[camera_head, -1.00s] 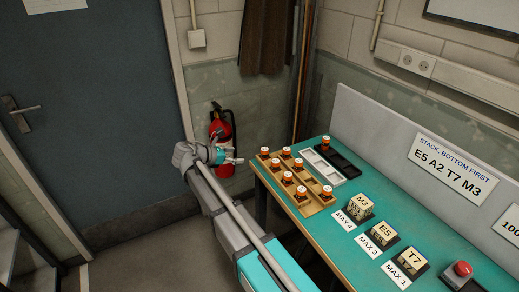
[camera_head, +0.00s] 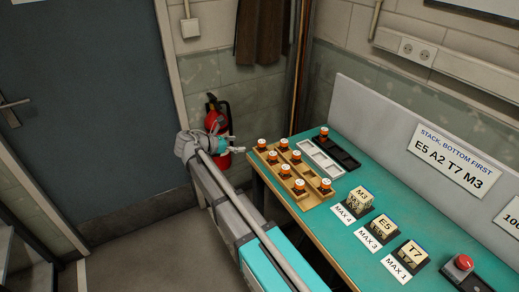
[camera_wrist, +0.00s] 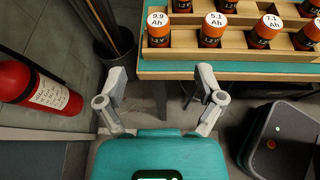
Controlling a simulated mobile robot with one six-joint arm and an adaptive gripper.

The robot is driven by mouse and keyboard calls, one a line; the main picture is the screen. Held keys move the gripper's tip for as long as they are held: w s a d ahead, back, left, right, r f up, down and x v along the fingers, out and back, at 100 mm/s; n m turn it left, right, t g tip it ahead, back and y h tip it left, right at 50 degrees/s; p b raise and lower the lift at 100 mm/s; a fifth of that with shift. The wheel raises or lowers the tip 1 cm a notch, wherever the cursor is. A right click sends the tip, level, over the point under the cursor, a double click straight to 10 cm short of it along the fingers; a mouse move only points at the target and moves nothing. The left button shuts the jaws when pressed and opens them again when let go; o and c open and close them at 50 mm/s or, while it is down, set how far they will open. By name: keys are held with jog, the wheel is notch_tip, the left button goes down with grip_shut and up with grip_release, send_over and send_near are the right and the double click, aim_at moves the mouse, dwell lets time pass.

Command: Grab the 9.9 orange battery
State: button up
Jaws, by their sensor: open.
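The 9.9 orange battery (camera_wrist: 158,31) stands upright in the wooden rack, at the left end of the near row in the wrist view. Its white cap reads 9.9 Ah. In the head view it appears to be the far-left battery (camera_head: 262,145). My gripper (camera_wrist: 160,84) is open and empty, with its two fingers apart below the battery in the wrist picture. The battery is beyond the fingers, not touching them. In the head view my gripper (camera_head: 233,144) is off the bench's left edge, beside the rack (camera_head: 313,200).
Batteries marked 5.1 (camera_wrist: 212,31) and 7.1 (camera_wrist: 268,31) stand right of it, with others behind. The teal bench (camera_head: 310,222) has its edge before my gripper. A red extinguisher (camera_wrist: 38,82) is at left; a dark box (camera_wrist: 290,145) stands lower right.

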aim_at(262, 144)
jog(key=b+x, duration=0.2)
jog(key=x, duration=0.4)
jog(key=shift+w+d+f, duration=0.1)
jog(key=shift+d+f, duration=0.1)
jog(key=shift+d, duration=0.15)
jog(key=shift+f+b+x, duration=0.25)
jog(key=shift+b+x, duration=0.8)
jog(key=shift+x, duration=0.8)
jog(key=shift+w+d+f, duration=0.2)
jog(key=shift+w+d, duration=0.2)
jog(key=shift+w, duration=0.1)
grip_shut()
